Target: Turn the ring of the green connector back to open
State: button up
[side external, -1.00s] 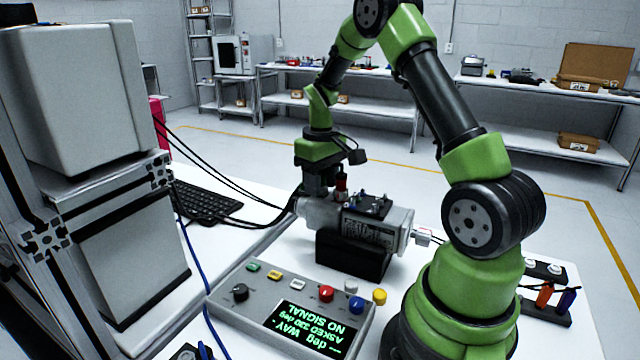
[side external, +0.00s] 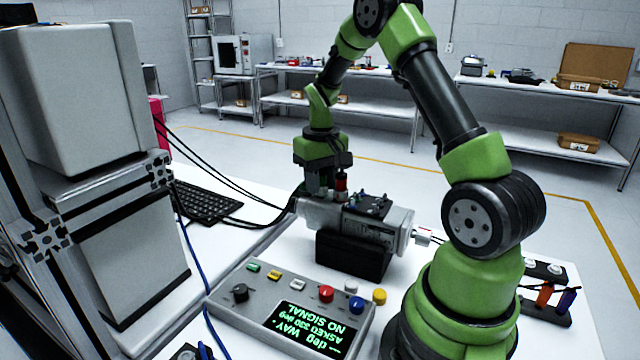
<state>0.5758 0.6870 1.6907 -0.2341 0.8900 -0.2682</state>
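The grey servo motor (side external: 350,219) lies on a black block (side external: 352,258) on the white bench. My gripper (side external: 318,190) points straight down over the motor's left end. A connector with a red band (side external: 341,184) stands upright on the motor, just right of my gripper. I cannot make out a green connector or its ring; my gripper may be hiding it. The fingers are dark and small here, so I cannot tell whether they are open or shut on something.
A keyboard (side external: 204,202) and black cables lie to the left. A dark holder with orange and purple parts (side external: 545,300) is at right.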

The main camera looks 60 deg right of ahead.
jog(key=n, duration=0.6)
jog(key=shift+n, duration=0.3)
jog(key=n, duration=0.5)
jog(key=shift+n, duration=0.4)
jog(key=o, duration=0.5)
jog(key=shift+r, duration=0.1)
jog(key=shift+r, duration=4.45)
